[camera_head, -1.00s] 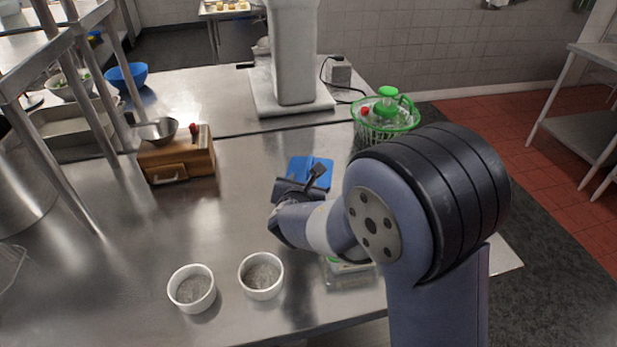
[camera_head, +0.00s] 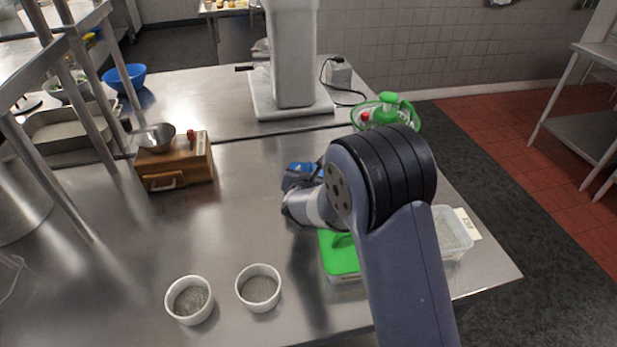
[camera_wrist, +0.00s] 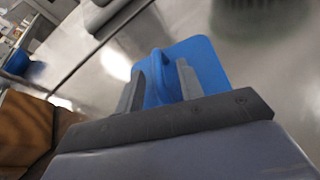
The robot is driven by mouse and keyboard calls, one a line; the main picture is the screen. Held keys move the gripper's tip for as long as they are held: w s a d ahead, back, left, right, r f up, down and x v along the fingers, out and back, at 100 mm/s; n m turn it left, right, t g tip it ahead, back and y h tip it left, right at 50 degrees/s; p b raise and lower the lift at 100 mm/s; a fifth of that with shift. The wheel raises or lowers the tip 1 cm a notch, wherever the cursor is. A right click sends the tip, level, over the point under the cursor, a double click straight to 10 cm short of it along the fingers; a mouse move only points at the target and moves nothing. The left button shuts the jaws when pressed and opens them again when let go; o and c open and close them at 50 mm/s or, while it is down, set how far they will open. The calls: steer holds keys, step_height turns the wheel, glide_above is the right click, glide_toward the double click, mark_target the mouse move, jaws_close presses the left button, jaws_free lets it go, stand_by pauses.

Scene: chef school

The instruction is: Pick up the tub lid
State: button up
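A blue lid (camera_wrist: 205,62) with a raised handle (camera_wrist: 160,68) lies on the steel table. In the wrist view its handle stands between the two fingers of my gripper (camera_wrist: 158,86), which are apart, with a gap visible beside the handle. In the head view my gripper (camera_head: 303,180) is over the blue lid (camera_head: 300,167) and hides most of it. A green lid (camera_head: 338,257) sits on a tub nearer the front, partly hidden by my arm. A clear open tub (camera_head: 452,236) stands to the right of my arm.
Two white ramekins (camera_head: 258,287) stand at the front. A wooden box (camera_head: 175,165) with a metal bowl is at the left. A green basket (camera_head: 362,113) and a large grey-white appliance (camera_head: 291,60) stand at the back. The table's centre left is clear.

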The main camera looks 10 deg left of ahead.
steer(key=shift+c, duration=0.3)
jaws_close()
